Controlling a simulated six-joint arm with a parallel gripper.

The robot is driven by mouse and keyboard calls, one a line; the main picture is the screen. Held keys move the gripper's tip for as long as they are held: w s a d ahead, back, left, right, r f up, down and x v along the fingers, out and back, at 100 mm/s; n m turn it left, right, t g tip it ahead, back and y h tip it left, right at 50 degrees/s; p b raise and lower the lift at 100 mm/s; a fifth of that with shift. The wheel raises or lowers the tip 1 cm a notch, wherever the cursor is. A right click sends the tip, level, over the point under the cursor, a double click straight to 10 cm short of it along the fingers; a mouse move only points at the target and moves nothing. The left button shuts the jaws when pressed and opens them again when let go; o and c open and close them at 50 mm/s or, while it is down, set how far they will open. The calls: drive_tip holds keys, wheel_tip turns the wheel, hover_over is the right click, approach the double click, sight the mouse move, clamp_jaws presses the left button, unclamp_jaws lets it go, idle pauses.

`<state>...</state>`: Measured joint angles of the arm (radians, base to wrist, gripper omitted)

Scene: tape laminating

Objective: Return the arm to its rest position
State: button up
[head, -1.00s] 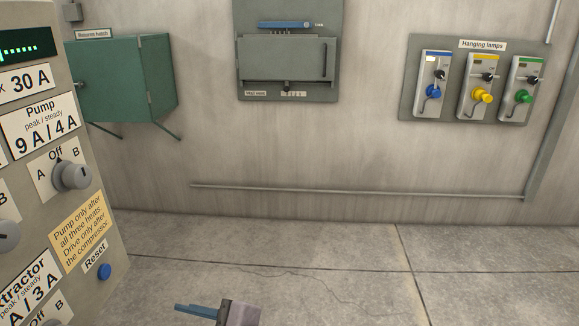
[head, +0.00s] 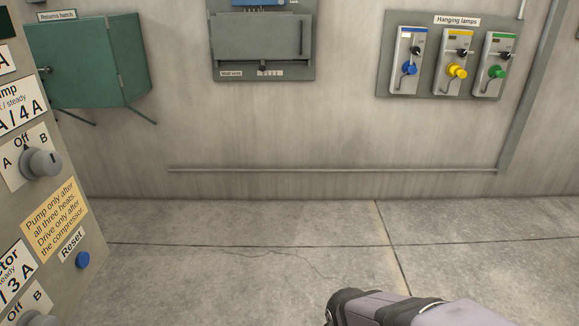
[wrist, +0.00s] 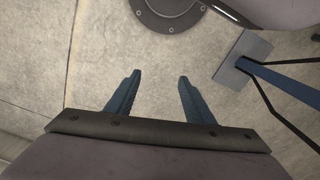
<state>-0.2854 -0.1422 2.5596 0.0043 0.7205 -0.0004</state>
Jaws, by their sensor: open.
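In the wrist view my gripper (wrist: 157,92) is open, its two blue fingers apart with only bare floor showing between them. It holds nothing. In the head view part of my arm (head: 400,309) shows at the bottom edge, right of centre; the gripper fingers are out of that frame.
A control panel (head: 40,215) with knobs and a blue Reset button (head: 82,260) stands at the left. The concrete floor (head: 230,290) in front is clear.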

drive_tip(key=d+m, duration=0.3)
drive_tip(key=d, duration=0.3)
wheel_tip(320, 180, up, 22)
drive_tip(key=p, duration=2.2)
drive_tip(key=shift+w+d, duration=0.15)
drive_tip(key=shift+w, duration=0.3)
